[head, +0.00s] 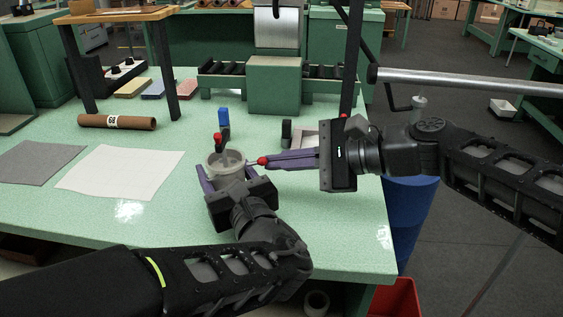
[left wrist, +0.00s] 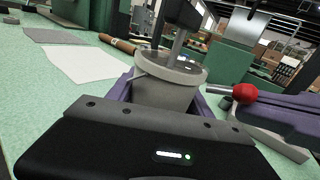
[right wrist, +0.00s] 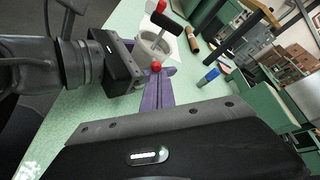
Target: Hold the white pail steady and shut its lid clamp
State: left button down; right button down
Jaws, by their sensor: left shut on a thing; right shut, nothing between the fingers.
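My left gripper (head: 222,176) is shut on the pail, a purple finger on either side in the left wrist view. A black handle (right wrist: 165,22) rises above the lid, with a red knob (head: 217,137) by it in the head view. A second red knob (head: 262,160) sits at the pail's right on a thin rod. My right gripper (head: 272,160) is shut and empty, its fingertips at this knob; whether they touch is unclear. The clamp's latch is too small to read.
A blue object (head: 223,117) stands behind the pail. A grey-white fixture (head: 303,137) lies behind my right fingers. A brown roll (head: 117,122), a white sheet (head: 120,172) and a grey sheet (head: 37,162) lie at the left.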

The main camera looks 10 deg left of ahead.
jog(key=shift+r, duration=0.15)
jog(key=shift+r, duration=0.75)
pick_arm(q)
jog(key=shift+f, duration=0.1)
pick_arm(e)
jog(key=shift+d, duration=0.1)
jog(key=v, duration=1.2)
jog(key=shift+f, duration=0.2)
jog(key=shift+w, duration=0.1)
pick_arm(q)
jog(key=shift+c, duration=1.8)
grip_release()
jog(key=shift+d, duration=0.1)
